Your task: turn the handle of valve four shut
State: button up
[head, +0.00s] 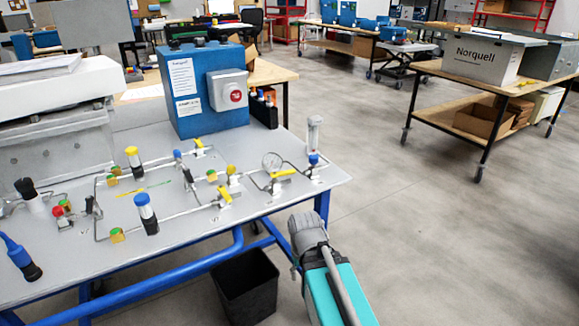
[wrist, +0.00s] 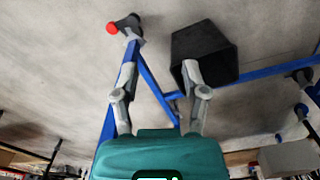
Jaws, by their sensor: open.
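Several valves with yellow handles sit on the pipework of the grey bench panel in the head view: one at the back (head: 199,143), one in the middle (head: 231,170), one nearer the front (head: 224,194) and one at the right by the gauge (head: 284,172). No valve number is readable, so I cannot tell which is valve four. My gripper (wrist: 158,78) is open and empty in the wrist view, its two fingers apart over the floor beside the bench. In the head view, my arm is off the bench's front right corner, touching no valve.
A round gauge (head: 272,161) and a clear upright tube (head: 314,134) rise near the right valves. A blue box (head: 202,92) stands behind the pipes. A black bin (head: 246,287) is on the floor by the blue bench frame (head: 165,284).

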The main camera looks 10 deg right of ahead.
jog(key=shift+r, duration=0.1)
notch_tip(320, 180, up, 40)
jog(key=n+p, duration=1.9)
jog(key=p, duration=2.1)
send_over(288, 171)
jog(key=shift+w+f, duration=0.15)
jog(key=shift+f, duration=0.1)
jog(key=shift+f, duration=0.15)
notch_tip(288, 171, down, 14)
jog(key=b, duration=1.4)
jog(key=shift+r, duration=0.25)
grip_shut()
